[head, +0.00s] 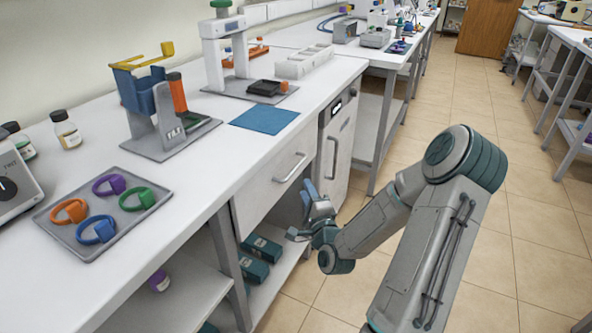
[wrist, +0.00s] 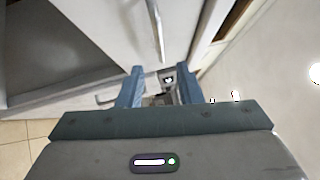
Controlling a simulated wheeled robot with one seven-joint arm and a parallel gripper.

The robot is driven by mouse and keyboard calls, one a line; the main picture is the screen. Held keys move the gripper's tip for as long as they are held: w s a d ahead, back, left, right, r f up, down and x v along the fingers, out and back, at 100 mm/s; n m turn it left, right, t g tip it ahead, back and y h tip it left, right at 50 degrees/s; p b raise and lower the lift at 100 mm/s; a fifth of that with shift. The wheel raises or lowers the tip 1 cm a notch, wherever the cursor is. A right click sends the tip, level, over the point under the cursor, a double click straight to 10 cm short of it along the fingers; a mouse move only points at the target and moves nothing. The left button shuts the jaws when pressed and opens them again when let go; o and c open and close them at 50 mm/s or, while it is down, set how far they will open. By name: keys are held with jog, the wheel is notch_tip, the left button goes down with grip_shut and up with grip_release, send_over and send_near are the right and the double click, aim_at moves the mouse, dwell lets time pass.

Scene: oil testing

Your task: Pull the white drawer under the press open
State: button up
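The white drawer (head: 268,188) is in the bench front below the blue mat in the head view. It looks shut, with its front about flush with the bench. Its silver bar handle (head: 289,167) is clear of anything. My gripper (head: 303,212) is in front of the bench, below and slightly right of that handle, apart from it. In the wrist view my gripper (wrist: 161,88) has its two blue fingers spread with nothing held between them. A silver bar (wrist: 154,28) shows beyond the fingertips; I cannot tell which handle it is. The white press (head: 212,50) with a green knob stands on the bench above.
A cabinet door with a vertical handle (head: 333,158) is right of the drawer. Dark teal boxes (head: 262,248) lie on the open shelf below. A grey tray (head: 65,230) with coloured rings is on the bench at left. The tiled floor (head: 500,225) at right is clear.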

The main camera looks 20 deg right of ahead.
aim_at(296, 167)
jog(key=w, duration=0.3)
jog(key=w+d+r, duration=0.1)
jog(key=w, duration=0.6)
jog(key=shift+w+d+r, duration=0.15)
jog(key=shift+w, duration=0.05)
grip_shut()
